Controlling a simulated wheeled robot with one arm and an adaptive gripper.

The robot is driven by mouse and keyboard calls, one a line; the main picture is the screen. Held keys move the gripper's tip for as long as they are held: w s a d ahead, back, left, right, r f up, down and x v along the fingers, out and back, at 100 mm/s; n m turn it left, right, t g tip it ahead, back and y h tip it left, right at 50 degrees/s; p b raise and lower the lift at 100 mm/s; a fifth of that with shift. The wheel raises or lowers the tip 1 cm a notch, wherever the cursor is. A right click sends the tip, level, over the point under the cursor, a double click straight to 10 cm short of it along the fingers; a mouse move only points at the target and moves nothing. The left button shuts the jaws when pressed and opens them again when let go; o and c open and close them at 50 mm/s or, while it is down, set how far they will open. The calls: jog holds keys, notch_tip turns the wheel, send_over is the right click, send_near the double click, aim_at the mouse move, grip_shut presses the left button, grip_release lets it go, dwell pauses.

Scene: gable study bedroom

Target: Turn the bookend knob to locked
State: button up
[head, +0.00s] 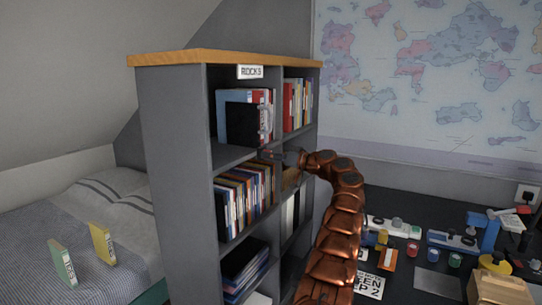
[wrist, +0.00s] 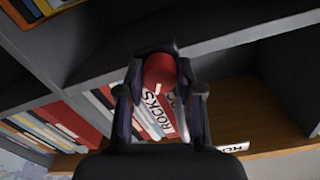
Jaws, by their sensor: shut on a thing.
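My gripper (head: 270,154) is at the front of the bookcase, by the upper left compartment. In the wrist view my gripper (wrist: 160,90) is shut on a round red knob (wrist: 159,72), with a finger on either side. A short white mark shows on the knob. The dark bookend behind the knob is mostly hidden by the fingers, and I cannot read any locked marking. In the head view the knob is hidden.
The grey bookcase (head: 172,150) has a wooden top and a ROCKS label (head: 250,72). Books (head: 246,195) fill the compartment below. A bed (head: 90,220) is at left, with two upright books on it. A dark desk (head: 425,205) with several small items is at right.

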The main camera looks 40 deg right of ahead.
jog(key=m+p, duration=1.1)
jog(key=shift+r+m+y+p, duration=0.15)
jog(key=shift+m+y+p, duration=0.15)
jog(key=shift+m, duration=0.1)
dwell(0.3)
jog(key=o, duration=1.2)
jog(key=shift+c, duration=0.2)
jog(key=shift+s, duration=0.1)
jog(key=v, duration=1.1)
jog(key=shift+s, duration=0.4)
